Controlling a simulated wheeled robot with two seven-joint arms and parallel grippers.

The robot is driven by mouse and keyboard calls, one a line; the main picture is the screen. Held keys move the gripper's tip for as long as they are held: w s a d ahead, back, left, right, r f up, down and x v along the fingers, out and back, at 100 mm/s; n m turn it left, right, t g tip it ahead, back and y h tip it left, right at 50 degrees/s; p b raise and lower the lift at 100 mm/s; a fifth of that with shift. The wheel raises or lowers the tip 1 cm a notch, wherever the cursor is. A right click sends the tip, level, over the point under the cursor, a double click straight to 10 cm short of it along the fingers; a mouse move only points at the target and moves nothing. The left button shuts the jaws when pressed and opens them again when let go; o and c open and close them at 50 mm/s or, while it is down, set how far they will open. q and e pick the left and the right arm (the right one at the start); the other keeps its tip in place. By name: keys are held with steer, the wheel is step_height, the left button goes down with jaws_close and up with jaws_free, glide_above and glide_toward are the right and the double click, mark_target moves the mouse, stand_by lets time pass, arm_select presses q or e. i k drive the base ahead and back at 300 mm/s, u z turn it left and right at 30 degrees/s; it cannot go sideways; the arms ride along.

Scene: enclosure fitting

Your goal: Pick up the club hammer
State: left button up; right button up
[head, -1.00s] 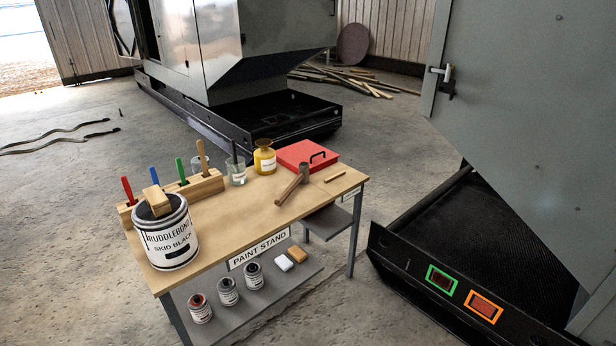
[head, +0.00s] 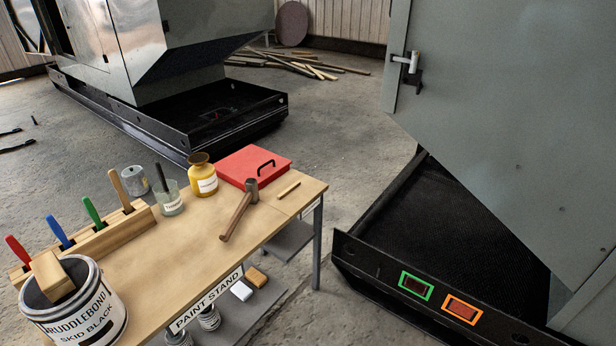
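The club hammer (head: 238,211) lies on the top of the wooden paint stand (head: 168,262), near its right end. Its wooden handle points toward the front edge and its dark head (head: 251,189) lies toward the back, close to the red box. Nothing touches it that I can see. Neither of my grippers is in the head view.
A red box (head: 253,166), a yellow bottle (head: 202,176), a glass jar (head: 168,198) and a short wooden stick (head: 289,190) surround the hammer. A large paint tin (head: 75,310) and a brush rack (head: 90,243) stand at left. A grey enclosure (head: 500,150) stands at right.

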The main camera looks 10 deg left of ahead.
mark_target(252, 195)
steer(key=u, duration=0.1)
steer(key=i, duration=1.05)
steer(key=u, duration=0.55)
